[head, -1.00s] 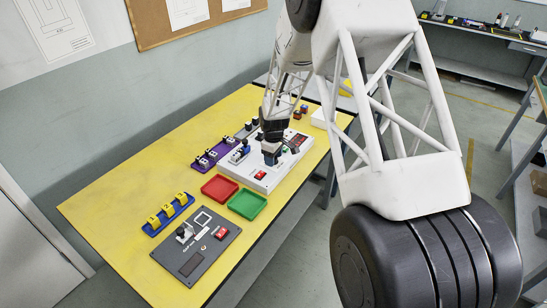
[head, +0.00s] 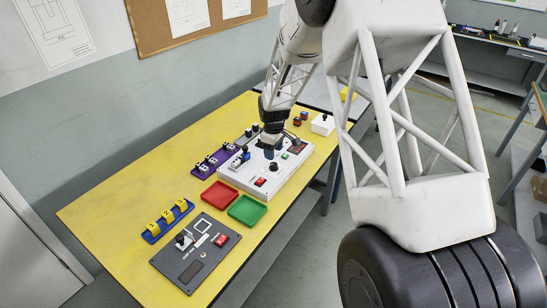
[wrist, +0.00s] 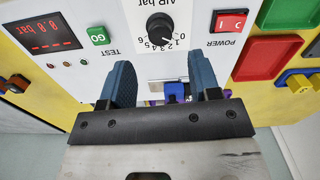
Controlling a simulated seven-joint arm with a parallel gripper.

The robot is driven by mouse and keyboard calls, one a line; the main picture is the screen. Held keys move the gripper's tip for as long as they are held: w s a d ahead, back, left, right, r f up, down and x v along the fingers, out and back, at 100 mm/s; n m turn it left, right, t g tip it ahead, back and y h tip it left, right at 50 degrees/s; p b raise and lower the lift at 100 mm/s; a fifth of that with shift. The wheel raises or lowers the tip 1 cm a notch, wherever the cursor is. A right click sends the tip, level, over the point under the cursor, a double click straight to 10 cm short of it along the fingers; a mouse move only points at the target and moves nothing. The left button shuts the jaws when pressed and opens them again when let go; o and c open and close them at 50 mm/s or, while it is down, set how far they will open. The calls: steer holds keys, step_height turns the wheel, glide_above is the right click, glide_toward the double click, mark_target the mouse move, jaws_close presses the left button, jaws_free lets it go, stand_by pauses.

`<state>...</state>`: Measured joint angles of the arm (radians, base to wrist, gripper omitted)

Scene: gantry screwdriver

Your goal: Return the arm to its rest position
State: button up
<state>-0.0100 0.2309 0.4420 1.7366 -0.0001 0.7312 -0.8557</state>
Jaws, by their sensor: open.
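My gripper (head: 268,152) is above the white control panel (head: 284,179) on the yellow table (head: 120,208). In the wrist view its two blue fingers (wrist: 163,75) are apart with nothing held between them. The panel there shows a black "AIR bar" knob (wrist: 160,27), a red power switch (wrist: 229,20), a green GO button (wrist: 97,35) and a red-digit display (wrist: 46,32). The knob lies just beyond the fingertips, apart from them. My arm hides part of the panel's back in the head view.
A dark grey panel (head: 195,253), a blue rack with yellow blocks (head: 166,221) and a purple rack (head: 211,163) are also on the table. The table's left end is clear.

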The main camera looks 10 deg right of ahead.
steer(key=shift+r, duration=0.6)
steer(key=shift+s+r, duration=0.15)
steer(key=shift+r, duration=0.05)
steer(key=s+r+m+t, duration=0.1)
steer(key=s+r+m, duration=0.4)
steer(key=s+r, duration=1.55)
steer(key=s+r+m, duration=0.2)
steer(key=s, duration=1.2)
steer(key=s+d+r+m+t, duration=0.1)
steer(key=s+r+m, duration=0.1)
steer(key=s, duration=1.1)
steer(key=shift+s+m+t, duration=0.3)
steer(key=shift+s+m, duration=0.05)
steer(key=shift+m, duration=0.25)
